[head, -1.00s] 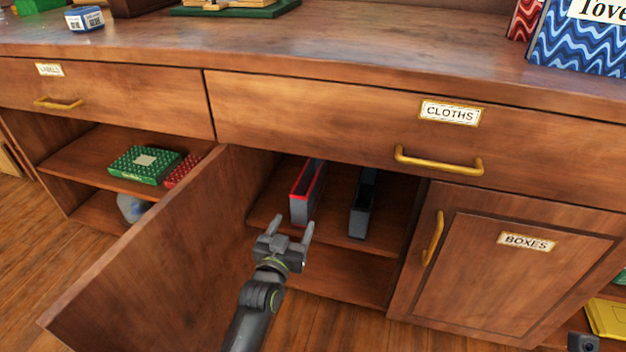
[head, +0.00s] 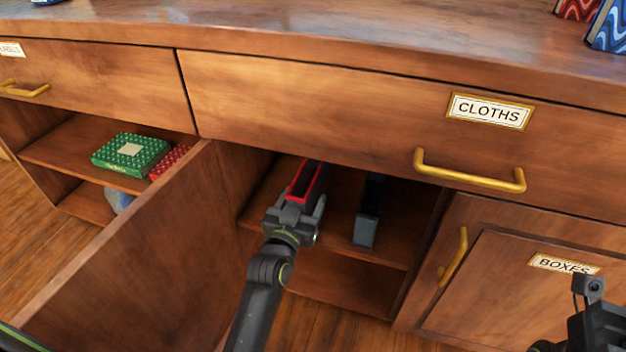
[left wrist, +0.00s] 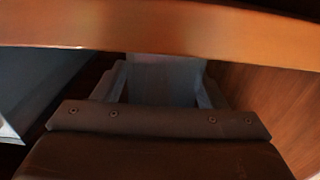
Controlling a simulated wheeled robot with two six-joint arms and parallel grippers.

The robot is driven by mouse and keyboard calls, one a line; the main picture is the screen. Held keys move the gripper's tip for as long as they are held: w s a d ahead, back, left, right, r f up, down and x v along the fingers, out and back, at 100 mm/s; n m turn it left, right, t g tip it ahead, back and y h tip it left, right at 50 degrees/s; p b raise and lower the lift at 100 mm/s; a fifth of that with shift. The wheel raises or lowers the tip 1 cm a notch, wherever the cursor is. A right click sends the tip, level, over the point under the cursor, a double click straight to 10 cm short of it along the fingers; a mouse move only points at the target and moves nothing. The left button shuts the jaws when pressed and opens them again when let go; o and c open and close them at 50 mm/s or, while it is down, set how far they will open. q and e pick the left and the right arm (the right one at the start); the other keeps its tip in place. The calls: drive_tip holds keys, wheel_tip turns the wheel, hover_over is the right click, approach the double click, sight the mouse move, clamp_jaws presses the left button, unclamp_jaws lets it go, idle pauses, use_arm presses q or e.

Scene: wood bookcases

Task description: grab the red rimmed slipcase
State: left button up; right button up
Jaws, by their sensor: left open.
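The red rimmed slipcase (head: 305,180) is a narrow dark grey case with a red edge. It stands upright on the upper shelf of the open compartment under the CLOTHS drawer. My left gripper (head: 296,206) is open at its near end, and its fingers hide the lower front of the case. In the left wrist view, the open fingers (left wrist: 158,92) have a grey-blue surface, apparently the slipcase (left wrist: 165,75), between or just beyond them. I cannot tell whether they touch it.
A dark slipcase (head: 368,212) without a red rim stands to the right on the same shelf. The open door (head: 150,250) is to the left. The CLOTHS drawer (head: 330,110) overhangs the compartment. Green (head: 130,153) and red (head: 170,162) boxes lie on the left shelf.

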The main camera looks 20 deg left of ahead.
use_arm(q)
drive_tip(key=shift+c, duration=0.2)
drive_tip(key=c, duration=1.1)
drive_tip(key=shift+r, duration=0.15)
